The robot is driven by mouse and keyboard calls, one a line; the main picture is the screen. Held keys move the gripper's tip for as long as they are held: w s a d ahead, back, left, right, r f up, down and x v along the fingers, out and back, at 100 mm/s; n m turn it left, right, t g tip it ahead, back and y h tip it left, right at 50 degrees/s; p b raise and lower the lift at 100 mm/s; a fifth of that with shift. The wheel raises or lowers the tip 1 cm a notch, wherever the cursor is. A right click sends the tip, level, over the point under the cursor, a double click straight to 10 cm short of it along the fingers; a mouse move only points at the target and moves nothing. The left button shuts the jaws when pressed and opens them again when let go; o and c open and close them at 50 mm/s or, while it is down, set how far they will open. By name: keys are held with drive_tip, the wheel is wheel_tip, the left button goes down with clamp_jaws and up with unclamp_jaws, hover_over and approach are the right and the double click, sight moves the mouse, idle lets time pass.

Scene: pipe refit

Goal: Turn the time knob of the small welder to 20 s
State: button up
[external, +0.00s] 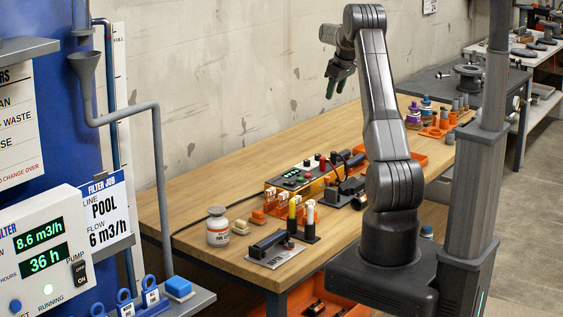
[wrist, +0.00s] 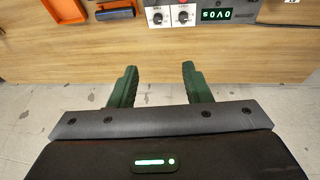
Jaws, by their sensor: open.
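The small welder appears to be the yellow-edged box (external: 291,183) with a dark top panel on the workbench in the external view. In the wrist view its panel shows two black knobs on white plates, a left knob (wrist: 158,17) and a right knob (wrist: 183,16), beside a green-lit display (wrist: 216,15). The knob labels are too small to read, so I cannot tell which is the time knob. My gripper (external: 341,82) is raised high above the bench, apart from the welder. In the wrist view its green fingers (wrist: 160,84) are apart with nothing between them.
The wooden bench (external: 220,262) also holds a white jar (external: 218,228), a dark tool on a plate (external: 272,250) and yellow and white bottles (external: 293,218). An orange tray (wrist: 64,10) lies left of the knobs in the wrist view. A wall stands behind the bench.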

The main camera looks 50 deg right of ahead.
drive_tip(key=y+b, duration=0.2)
drive_tip(key=b, duration=0.4)
approach(319, 155)
drive_tip(key=shift+t, duration=0.3)
drive_tip(key=p+x, duration=0.3)
drive_tip(key=x, duration=0.5)
drive_tip(key=shift+w+d+f, duration=0.1)
drive_tip(key=shift+w+f, duration=0.1)
drive_tip(key=shift+f, duration=0.15)
clamp_jaws()
